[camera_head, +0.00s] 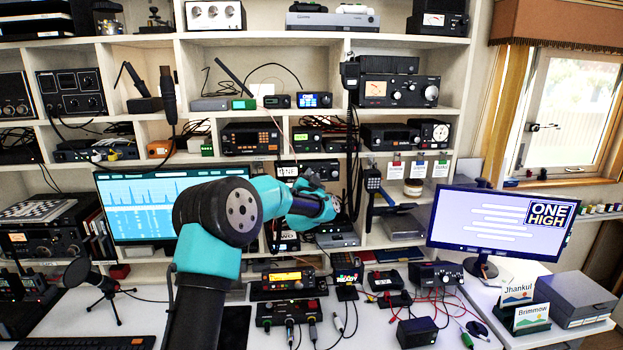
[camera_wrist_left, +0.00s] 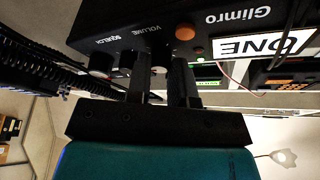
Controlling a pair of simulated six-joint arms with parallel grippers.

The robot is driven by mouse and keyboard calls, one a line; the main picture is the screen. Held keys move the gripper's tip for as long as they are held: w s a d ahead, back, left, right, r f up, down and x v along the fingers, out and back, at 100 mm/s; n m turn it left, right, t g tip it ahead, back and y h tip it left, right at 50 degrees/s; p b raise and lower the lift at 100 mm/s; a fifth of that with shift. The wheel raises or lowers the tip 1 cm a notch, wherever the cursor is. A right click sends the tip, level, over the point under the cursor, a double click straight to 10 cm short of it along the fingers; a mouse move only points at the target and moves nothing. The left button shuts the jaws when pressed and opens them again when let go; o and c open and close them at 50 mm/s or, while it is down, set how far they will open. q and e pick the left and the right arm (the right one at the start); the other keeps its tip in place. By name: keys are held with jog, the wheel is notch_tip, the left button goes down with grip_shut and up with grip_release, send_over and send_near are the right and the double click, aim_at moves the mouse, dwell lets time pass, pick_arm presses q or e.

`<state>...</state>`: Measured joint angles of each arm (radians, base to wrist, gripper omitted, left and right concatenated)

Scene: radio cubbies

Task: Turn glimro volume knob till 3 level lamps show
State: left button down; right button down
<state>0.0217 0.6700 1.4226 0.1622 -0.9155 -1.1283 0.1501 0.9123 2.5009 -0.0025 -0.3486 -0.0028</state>
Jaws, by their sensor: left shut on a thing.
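The black Glimro radio (camera_wrist_left: 237,17) fills the top of the left wrist view, upside down, with printed VOLUME and SQUELCH labels and a white ONE tag. My left gripper (camera_wrist_left: 160,72) is shut at the volume knob, under the VOLUME label. The fingers hide most of that knob. The squelch knob (camera_wrist_left: 101,62) is beside the fingers, apart from them. In the head view my left gripper (camera_head: 314,181) is at a black unit with a white tag (camera_head: 288,171) on the middle shelf, partly behind my arm. My right gripper is not in view.
Dark cables (camera_wrist_left: 40,75) run close beside my left gripper. Other radios crowd the shelves around it. A handheld device on a stand (camera_head: 374,185) is to the right. A monitor (camera_head: 500,222) reads ONE HIGH. The desk below holds several boxes and wires.

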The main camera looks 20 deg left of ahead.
pick_arm(q)
jog(key=shift+r+m+g+h, duration=0.15)
jog(key=shift+m+h, duration=0.2)
jog(key=shift+m, duration=0.5)
jog(key=shift+m+g+h, duration=0.15)
jog(key=shift+m+h, duration=0.2)
jog(key=shift+m, duration=0.5)
jog(key=c, duration=1.3)
grip_release()
jog(key=shift+s, duration=0.1)
jog(key=v, duration=1.7)
jog(key=shift+s, duration=0.2)
jog(key=shift+a, duration=0.1)
